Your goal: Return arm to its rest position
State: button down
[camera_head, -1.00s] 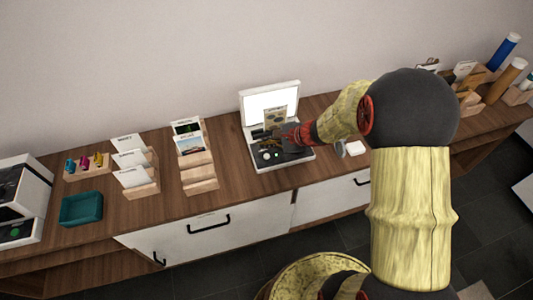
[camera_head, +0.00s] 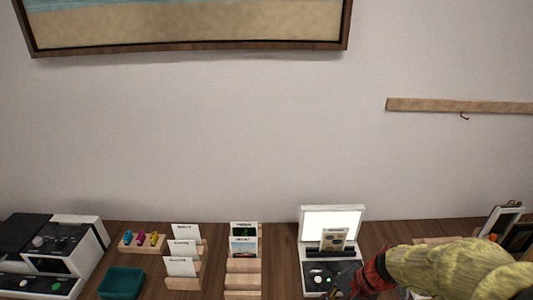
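My arm (camera_head: 440,268) comes in from the lower right, with yellow mottled links and a red section near its end. My gripper (camera_head: 343,285) is dark and small, at the front right of a white device with a raised bright panel (camera_head: 333,220). A card (camera_head: 333,240) stands upright in the device, behind the gripper. I cannot tell whether the fingers are open or shut, or whether they touch the device.
The wooden counter (camera_head: 282,262) runs along the wall. From the left stand a black and white machine (camera_head: 68,247), a teal tray (camera_head: 121,283), a holder with small coloured items (camera_head: 141,242) and card racks (camera_head: 184,257), (camera_head: 243,265). Frames (camera_head: 507,222) stand at the right.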

jog(key=s+d+r+n+t+h, duration=0.1)
jog(key=s+r+n, duration=0.3)
jog(key=r, duration=0.6)
jog(key=s+d+r+n+t+h, duration=0.2)
jog(key=s+r+n+h, duration=0.2)
jog(key=s+r, duration=0.4)
notch_tip(320, 180, up, 2)
jog(key=shift+s+d+r+n+t+h, duration=0.2)
jog(key=shift+s+n+t+h, duration=0.15)
jog(key=shift+n, duration=0.35)
